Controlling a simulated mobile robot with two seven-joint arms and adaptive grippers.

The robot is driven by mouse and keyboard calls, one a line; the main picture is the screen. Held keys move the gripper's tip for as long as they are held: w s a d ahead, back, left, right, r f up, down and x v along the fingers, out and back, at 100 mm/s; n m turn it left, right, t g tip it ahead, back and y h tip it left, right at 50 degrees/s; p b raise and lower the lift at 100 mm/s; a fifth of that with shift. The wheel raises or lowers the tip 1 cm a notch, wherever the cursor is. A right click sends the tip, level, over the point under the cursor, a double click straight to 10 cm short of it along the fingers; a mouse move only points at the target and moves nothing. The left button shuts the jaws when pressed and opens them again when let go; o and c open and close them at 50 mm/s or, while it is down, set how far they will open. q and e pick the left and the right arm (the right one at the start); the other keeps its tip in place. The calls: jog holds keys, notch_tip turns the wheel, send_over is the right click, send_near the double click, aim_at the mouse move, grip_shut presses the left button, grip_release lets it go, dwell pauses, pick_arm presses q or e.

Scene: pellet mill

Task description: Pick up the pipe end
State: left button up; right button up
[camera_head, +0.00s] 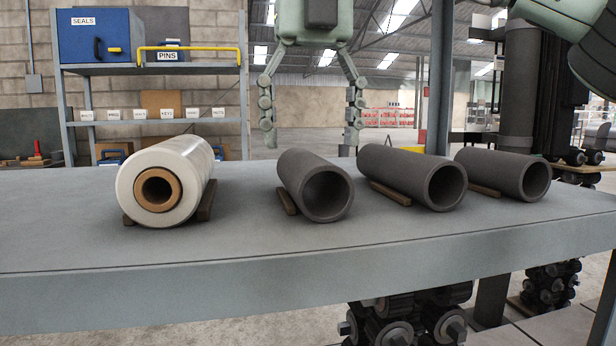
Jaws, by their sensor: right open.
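Three dark grey pipe ends lie on their sides on a grey table (120,262), their open ends toward me: a left one (305,180), a middle one (405,172) and a right one (495,170). Wooden strips lie against them. My right gripper (311,138) hangs from the top of the view with its two fingers wide apart and nothing between them. It is above and behind the left pipe end in the picture, apart from it. My left gripper is not in view.
A wrapped white roll with a brown core (166,182) lies on wooden strips at the left of the table. Behind stands a shelf (150,68) with a blue box (100,35) and a yellow handle. The table's front strip is clear.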

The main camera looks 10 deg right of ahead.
aim_at(308, 154)
jog(key=f, duration=0.3)
jog(key=shift+w+a, duration=0.15)
jog(key=shift+a, duration=0.05)
jog(key=shift+f, duration=0.5)
jog(key=c, duration=0.6)
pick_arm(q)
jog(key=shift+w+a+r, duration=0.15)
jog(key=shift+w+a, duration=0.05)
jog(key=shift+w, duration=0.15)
pick_arm(e)
grip_shut()
